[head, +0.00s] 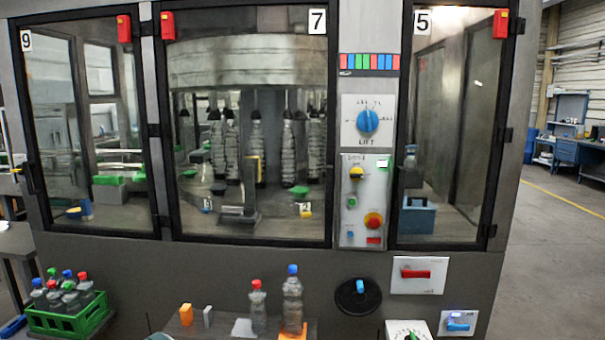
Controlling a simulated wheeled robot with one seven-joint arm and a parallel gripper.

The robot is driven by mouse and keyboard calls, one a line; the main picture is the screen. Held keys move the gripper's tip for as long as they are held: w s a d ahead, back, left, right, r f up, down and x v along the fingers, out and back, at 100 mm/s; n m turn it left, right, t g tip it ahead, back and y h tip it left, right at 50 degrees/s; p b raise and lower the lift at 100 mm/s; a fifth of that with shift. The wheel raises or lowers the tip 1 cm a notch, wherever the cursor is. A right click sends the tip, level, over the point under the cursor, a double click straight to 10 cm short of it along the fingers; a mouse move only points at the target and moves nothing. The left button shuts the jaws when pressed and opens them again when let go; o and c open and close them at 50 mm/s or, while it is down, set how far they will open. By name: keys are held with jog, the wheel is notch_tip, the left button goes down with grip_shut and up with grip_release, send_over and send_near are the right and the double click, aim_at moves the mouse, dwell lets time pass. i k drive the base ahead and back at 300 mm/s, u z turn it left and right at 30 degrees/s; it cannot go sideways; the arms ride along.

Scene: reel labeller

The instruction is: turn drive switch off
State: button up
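No label reading "drive" is legible, so I cannot tell which control is the drive switch. In the head view, a red bar handle (416,274) lies level on a white plate at the lower right of the machine. Below it, a blue handle (458,326) sits level on a small pale plate. A blue knob (368,121) stands upright on a white dial panel marked LIFT. My gripper is not in view.
A black disc with a blue handle (359,296) and a white dial box (408,329) are low on the front. Bottles (292,300) stand at the bottom middle. A green crate (70,320) of bottles is at lower left. Open floor (555,260) lies to the right.

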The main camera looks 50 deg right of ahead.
aim_at(357, 174)
jog(key=z, duration=0.95)
jog(key=i, duration=0.9)
jog(key=z, duration=1)
